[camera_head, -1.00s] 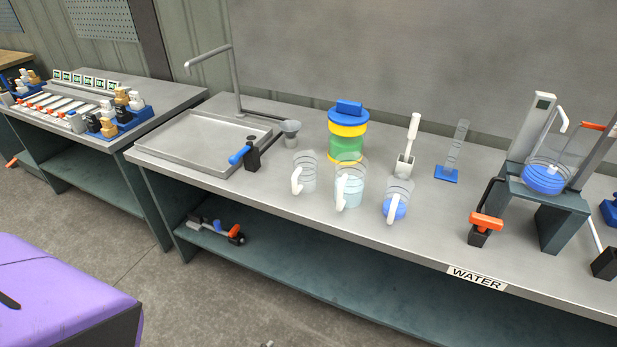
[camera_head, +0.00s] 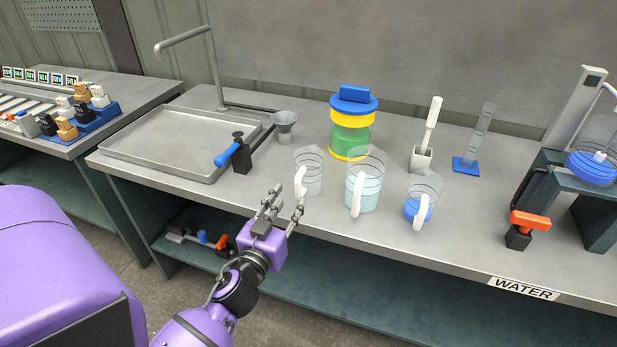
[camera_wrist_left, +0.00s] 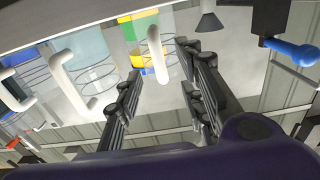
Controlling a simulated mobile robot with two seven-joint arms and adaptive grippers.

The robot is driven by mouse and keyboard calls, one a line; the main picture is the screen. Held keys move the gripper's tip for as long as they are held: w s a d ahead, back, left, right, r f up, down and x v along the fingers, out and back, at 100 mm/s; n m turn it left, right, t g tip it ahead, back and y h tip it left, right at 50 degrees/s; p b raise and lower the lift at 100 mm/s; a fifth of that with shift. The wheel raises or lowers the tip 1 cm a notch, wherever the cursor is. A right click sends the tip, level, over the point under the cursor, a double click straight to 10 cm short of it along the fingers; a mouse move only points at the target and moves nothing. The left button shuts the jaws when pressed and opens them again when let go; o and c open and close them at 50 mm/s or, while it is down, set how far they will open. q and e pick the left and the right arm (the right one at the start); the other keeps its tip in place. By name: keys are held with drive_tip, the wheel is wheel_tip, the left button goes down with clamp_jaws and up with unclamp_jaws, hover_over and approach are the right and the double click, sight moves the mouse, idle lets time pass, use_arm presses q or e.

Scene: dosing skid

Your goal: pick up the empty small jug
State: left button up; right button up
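The empty small jug (camera_head: 312,172), clear with ring marks and a white handle, stands upright on the bench as the leftmost of three jugs. My left gripper (camera_head: 286,202) is open and empty at the bench's front edge, just in front of this jug and apart from it. In the left wrist view the jug's white handle (camera_wrist_left: 157,55) shows ahead, between the directions of the two open fingers (camera_wrist_left: 165,88). A larger jug with pale blue liquid (camera_head: 366,188) and a small jug with blue liquid (camera_head: 416,208) stand to its right. My right gripper is not in view.
A grey funnel (camera_head: 285,122) and a blue-handled valve (camera_head: 228,156) are behind and left of the jug. A green-yellow container with a blue lid (camera_head: 352,118) stands behind. The metal tray (camera_head: 150,150) lies at left.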

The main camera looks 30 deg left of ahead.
sight(297, 191)
use_arm(q)
drive_tip(key=p+x, duration=0.1)
drive_tip(key=x, duration=0.6)
drive_tip(key=shift+w+d+f, duration=0.1)
drive_tip(key=shift+w+f, duration=0.05)
drive_tip(key=shift+w, duration=0.1)
drive_tip(key=shift+s, duration=0.1)
clamp_jaws()
